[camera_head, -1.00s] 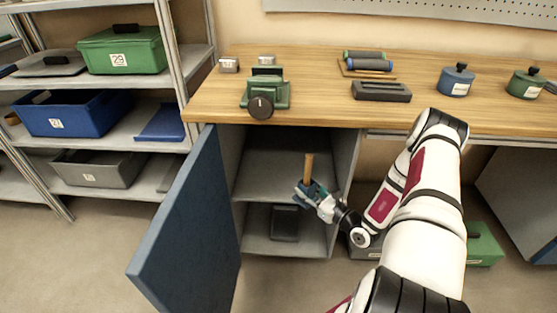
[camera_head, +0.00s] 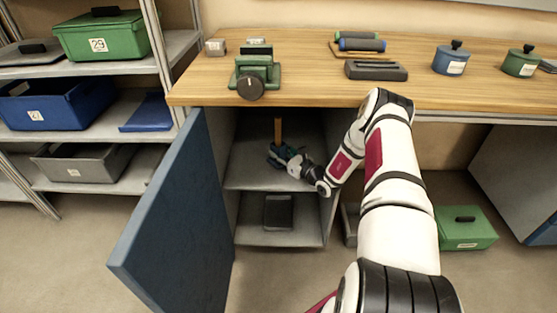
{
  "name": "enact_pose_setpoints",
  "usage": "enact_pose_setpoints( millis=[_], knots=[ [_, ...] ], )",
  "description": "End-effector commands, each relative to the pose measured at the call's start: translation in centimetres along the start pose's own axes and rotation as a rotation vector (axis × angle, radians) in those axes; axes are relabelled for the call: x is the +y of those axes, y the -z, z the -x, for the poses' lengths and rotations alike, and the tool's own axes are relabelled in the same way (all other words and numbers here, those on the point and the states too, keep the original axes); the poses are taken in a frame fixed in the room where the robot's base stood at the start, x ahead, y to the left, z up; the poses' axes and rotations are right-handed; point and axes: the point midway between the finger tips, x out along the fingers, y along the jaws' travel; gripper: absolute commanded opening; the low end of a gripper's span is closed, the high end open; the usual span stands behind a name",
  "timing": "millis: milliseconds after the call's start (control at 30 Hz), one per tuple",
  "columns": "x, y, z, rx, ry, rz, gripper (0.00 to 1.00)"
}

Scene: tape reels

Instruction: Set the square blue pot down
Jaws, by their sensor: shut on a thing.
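The square blue pot (camera_head: 275,160) is small and dark blue, with a wooden stick (camera_head: 278,130) standing upright out of it. It is inside the open cabinet, at the upper shelf (camera_head: 250,181). My gripper (camera_head: 283,155) is shut on the pot from the right and partly hides it. The pot looks upright. I cannot tell whether its base touches the shelf.
The blue cabinet door (camera_head: 170,215) stands open at the left. The wooden bench top (camera_head: 310,88) is above the pot. A dark box (camera_head: 278,212) is on the lower shelf. The upper shelf is otherwise clear. A green box (camera_head: 466,230) is on the floor at right.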

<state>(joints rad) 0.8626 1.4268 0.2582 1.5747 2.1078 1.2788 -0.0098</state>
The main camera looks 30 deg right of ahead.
Motion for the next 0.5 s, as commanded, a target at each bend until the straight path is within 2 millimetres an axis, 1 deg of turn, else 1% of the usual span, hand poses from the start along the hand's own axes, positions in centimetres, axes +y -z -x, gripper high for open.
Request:
enact_pose_setpoints(
  millis=[100, 233, 500],
  knots=[
    [0.1, 1.6, 0.0, 0.0, 0.0, -0.002, 0.0],
    [0.1, 3.1, 0.0, -0.001, 0.0, -0.001, 0.0],
    [0.0, 3.2, 0.1, -0.002, 0.0, -0.001, 0.0]
  ],
)
